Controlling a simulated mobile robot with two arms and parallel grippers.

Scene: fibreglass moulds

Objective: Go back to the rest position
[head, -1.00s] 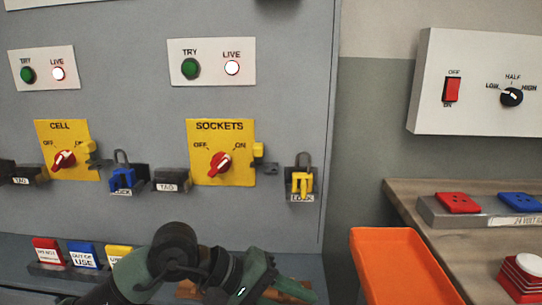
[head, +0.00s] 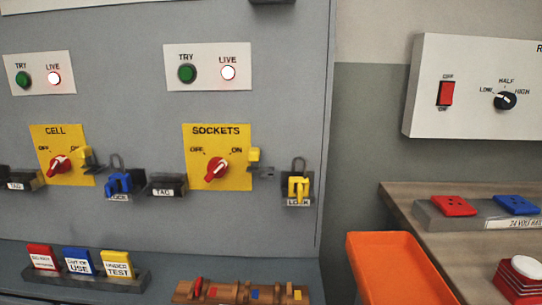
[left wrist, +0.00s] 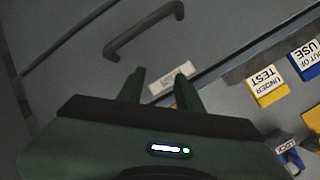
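My left gripper (left wrist: 160,88) shows in the left wrist view, with its two dark green fingers apart and nothing between them. Behind the fingers are a grey surface with a dark bar handle (left wrist: 145,30) and a small white label (left wrist: 172,80). No arm or gripper of mine shows in the head view now. My right gripper is in neither view.
The grey panel has a CELL switch (head: 60,168) and a SOCKETS switch (head: 216,170). Below stand a tag rack (head: 125,283) and a wooden rack (head: 240,295). An orange tray (head: 400,270) and a wooden bench (head: 420,195) are at the right.

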